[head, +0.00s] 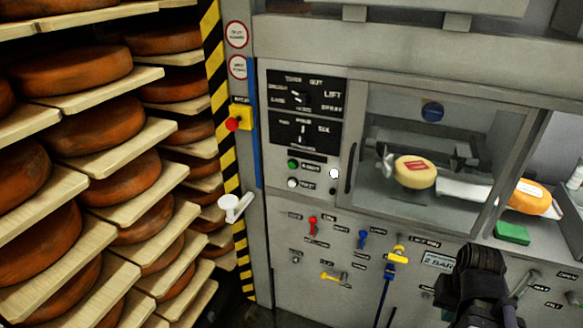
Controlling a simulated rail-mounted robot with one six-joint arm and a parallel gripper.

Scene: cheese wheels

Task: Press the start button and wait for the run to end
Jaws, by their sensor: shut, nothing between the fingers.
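The control panel is on the grey machine front, left of the window. A green button (292,164) sits at its left, with a small label beside it too blurred to read. A white button (334,173) is at its right and another white button (292,183) lies below the green one. My gripper (480,262) is dark and shut, with nothing seen in it. It is at the lower right, in front of the lower machine panel, well apart from the buttons. A yellow cheese wheel with a red label (415,172) sits behind the window.
A red emergency-type button on a yellow box (236,118) is on the post at left. Shelves of cheese wheels (70,70) fill the left. Coloured valve handles, including a blue one (363,238), stick out below the window. Another cheese (530,197) lies at right.

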